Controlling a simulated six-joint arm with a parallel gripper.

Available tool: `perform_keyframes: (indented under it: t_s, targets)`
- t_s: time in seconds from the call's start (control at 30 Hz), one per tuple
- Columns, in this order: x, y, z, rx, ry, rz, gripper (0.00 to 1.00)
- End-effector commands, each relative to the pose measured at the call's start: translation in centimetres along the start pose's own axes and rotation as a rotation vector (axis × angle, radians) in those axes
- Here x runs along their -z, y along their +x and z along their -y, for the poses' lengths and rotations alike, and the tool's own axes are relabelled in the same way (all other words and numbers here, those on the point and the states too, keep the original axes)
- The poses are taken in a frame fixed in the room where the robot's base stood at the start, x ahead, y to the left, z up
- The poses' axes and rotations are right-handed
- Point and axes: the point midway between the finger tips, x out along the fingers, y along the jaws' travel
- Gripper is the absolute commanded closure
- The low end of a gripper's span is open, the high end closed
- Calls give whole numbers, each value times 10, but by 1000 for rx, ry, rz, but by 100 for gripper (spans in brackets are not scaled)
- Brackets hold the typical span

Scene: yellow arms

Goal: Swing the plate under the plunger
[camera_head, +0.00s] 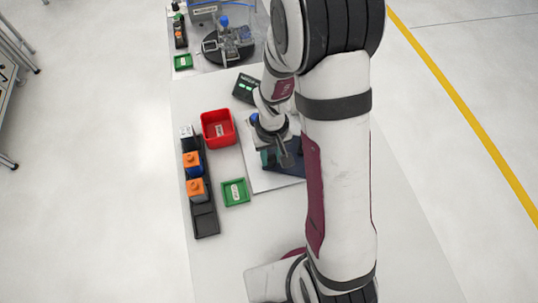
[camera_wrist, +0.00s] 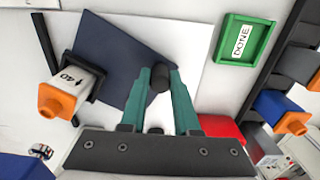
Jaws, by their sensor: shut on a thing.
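The plate (camera_wrist: 115,50) is a flat dark navy sheet lying over a white base in the wrist view. Its edge also shows beside my arm in the head view (camera_head: 296,168). My gripper (camera_wrist: 160,78) has green fingers, shut on a short dark knob (camera_wrist: 160,76) at the plate's right edge. I cannot make out the plunger for certain. My arm hides much of the fixture in the head view.
A green DONE tray (camera_wrist: 242,40) lies right of the white base. A red bin (camera_head: 218,128) and a dark rack (camera_head: 205,215) with orange-topped blocks stand left in the head view. A small display box (camera_head: 246,88) stands behind. Another station with a round table (camera_head: 228,46) is farther back.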

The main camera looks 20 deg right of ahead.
Motion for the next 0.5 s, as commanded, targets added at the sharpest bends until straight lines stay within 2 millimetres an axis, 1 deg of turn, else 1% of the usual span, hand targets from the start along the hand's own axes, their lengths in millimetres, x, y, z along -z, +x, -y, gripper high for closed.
perform_keyframes:
  t_s: [0.23, 0.5]
  targets:
    - [-7, 0, -14, 0, 2, 2, 91]
    - [-7, 0, -15, 0, 0, 1, 91]
